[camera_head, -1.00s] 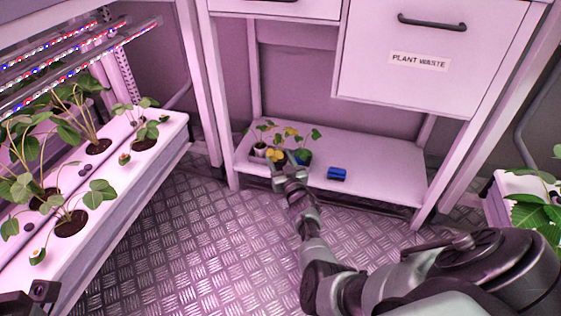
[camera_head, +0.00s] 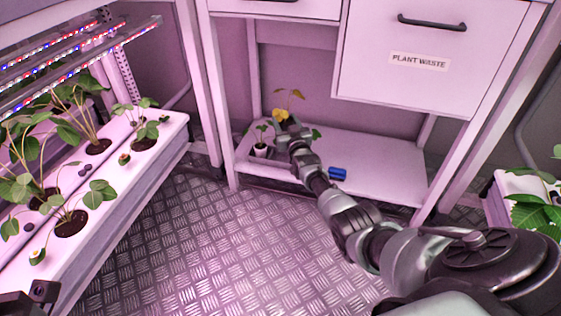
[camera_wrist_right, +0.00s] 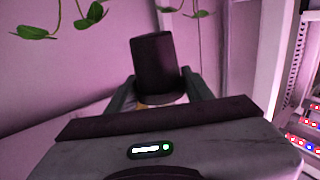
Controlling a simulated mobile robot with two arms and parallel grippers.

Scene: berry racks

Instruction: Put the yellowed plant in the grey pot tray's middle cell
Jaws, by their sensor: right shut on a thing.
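The yellowed plant (camera_head: 281,115) is held above the low shelf, with yellow and orange-brown leaves. My right gripper (camera_head: 288,128) is shut on its pot. In the right wrist view the dark pot (camera_wrist_right: 155,65) sits between the two fingers; its yellowed leaves are not clear there. The grey pot tray (camera_head: 280,158) seems to lie on the shelf below, mostly hidden behind my right arm; its middle cell cannot be made out. My left gripper (camera_head: 42,292) shows only partly, dark, at the lower left corner.
Green leaves (camera_head: 316,134) show right of my gripper. A small blue object (camera_head: 337,173) lies on the white shelf (camera_head: 385,170), which is clear to its right. The plant waste drawer (camera_head: 425,60) hangs above right. A planted rack (camera_head: 150,155) stands left.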

